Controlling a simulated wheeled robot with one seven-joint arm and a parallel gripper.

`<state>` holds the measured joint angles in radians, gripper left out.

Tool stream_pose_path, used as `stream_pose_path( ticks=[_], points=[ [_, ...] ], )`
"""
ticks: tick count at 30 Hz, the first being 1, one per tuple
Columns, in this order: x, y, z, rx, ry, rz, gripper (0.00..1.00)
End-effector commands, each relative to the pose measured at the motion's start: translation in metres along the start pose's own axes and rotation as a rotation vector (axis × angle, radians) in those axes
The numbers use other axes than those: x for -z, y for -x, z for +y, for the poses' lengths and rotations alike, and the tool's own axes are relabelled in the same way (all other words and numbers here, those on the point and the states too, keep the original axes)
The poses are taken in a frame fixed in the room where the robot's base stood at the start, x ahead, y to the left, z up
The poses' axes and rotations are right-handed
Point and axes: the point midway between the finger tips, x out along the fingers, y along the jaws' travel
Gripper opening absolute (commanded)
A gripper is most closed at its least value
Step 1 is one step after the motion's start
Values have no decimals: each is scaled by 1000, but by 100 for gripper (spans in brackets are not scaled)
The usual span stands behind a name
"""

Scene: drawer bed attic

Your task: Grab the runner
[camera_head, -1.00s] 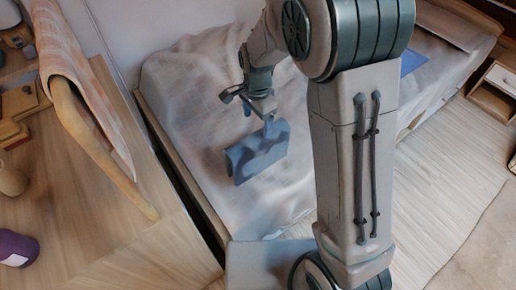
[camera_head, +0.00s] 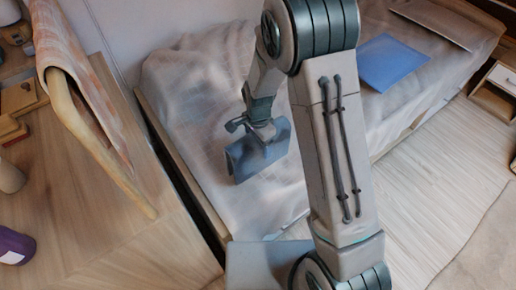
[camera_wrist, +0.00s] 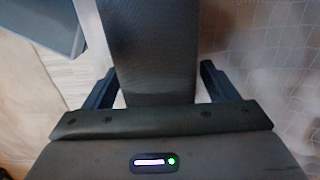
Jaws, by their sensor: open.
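The task's runner seems to be the dark blue-grey folded piece (camera_head: 246,162), which stands like a ridge on the pale bed cover. My gripper (camera_head: 264,132) is right at its upper edge. In the wrist view, a dark woven strip (camera_wrist: 150,45), which looks like the same piece, runs between the two fingers of my gripper (camera_wrist: 158,86). The fingers are spread, one on each side of it, with a small gap showing on the left. The gripper body hides the strip's near end.
The bed (camera_head: 195,85) carries a flat blue item (camera_head: 393,62) farther right. A wooden table (camera_head: 110,235) at the left holds a rack with a checked cloth (camera_head: 75,75) and a purple container (camera_head: 15,246). Open floor (camera_head: 425,160) lies at the right.

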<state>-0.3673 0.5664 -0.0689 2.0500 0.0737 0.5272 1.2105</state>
Motion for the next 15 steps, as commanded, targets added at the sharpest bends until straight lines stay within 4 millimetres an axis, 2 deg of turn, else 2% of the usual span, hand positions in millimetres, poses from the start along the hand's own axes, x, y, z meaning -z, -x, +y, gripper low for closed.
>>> stream_pose_path(
  ticks=[3, 8, 9, 15],
  points=[
    [0, 0, 0, 0, 0, 0, 77],
    [0, 1, 0, 0, 0, 0, 33],
    [0, 1, 0, 0, 0, 0, 28],
    [0, 1, 0, 0, 0, 0, 28]
  ],
)
